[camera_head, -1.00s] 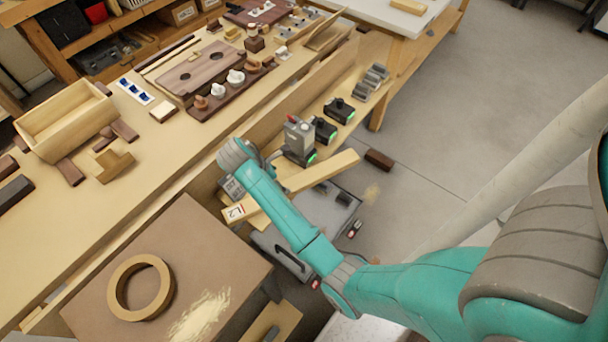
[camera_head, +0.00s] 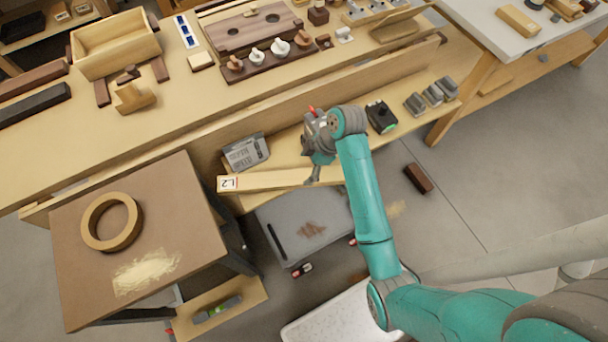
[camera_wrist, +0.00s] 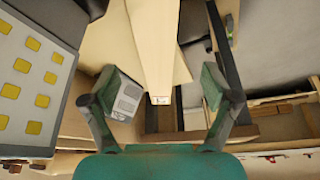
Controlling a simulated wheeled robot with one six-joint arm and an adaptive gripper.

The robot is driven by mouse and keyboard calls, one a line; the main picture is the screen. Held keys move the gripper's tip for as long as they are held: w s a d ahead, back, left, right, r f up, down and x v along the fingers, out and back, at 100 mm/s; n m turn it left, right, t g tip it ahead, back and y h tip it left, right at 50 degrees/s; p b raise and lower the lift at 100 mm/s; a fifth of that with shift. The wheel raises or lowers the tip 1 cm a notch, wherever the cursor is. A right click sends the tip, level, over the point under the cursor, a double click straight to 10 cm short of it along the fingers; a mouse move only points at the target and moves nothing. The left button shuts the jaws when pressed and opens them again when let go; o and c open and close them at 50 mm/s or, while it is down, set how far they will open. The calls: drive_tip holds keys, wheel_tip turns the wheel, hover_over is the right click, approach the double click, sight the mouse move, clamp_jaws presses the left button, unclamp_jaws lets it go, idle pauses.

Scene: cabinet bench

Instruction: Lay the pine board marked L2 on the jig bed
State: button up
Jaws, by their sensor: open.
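The pine board marked L2 (camera_head: 265,180) lies along the lower shelf of the bench, with its white L2 label at its left end. My gripper (camera_head: 314,174) is at the board's right part, which my arm partly hides. In the wrist view the pine board (camera_wrist: 155,45) runs between the spread fingers of my gripper (camera_wrist: 158,80), with its labelled end pointing down the picture. The fingers are apart, with a gap on each side of the board. I cannot tell which surface is the jig bed.
A grey box (camera_head: 246,152) stands behind the board's left end. A black-and-green device (camera_head: 381,117) and grey blocks (camera_head: 431,97) stand right on the shelf. A grey case (camera_head: 305,228) lies below the board. A brown-topped table (camera_head: 80,275) with a ring (camera_head: 92,235) stands left.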

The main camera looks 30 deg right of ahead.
sight(297, 177)
drive_tip(key=shift+w+x, duration=0.15)
drive_tip(key=shift+x, duration=1.6)
drive_tip(key=shift+w+x, duration=0.1)
drive_tip(key=shift+x, duration=1.7)
drive_tip(key=shift+d, duration=0.1)
clamp_jaws()
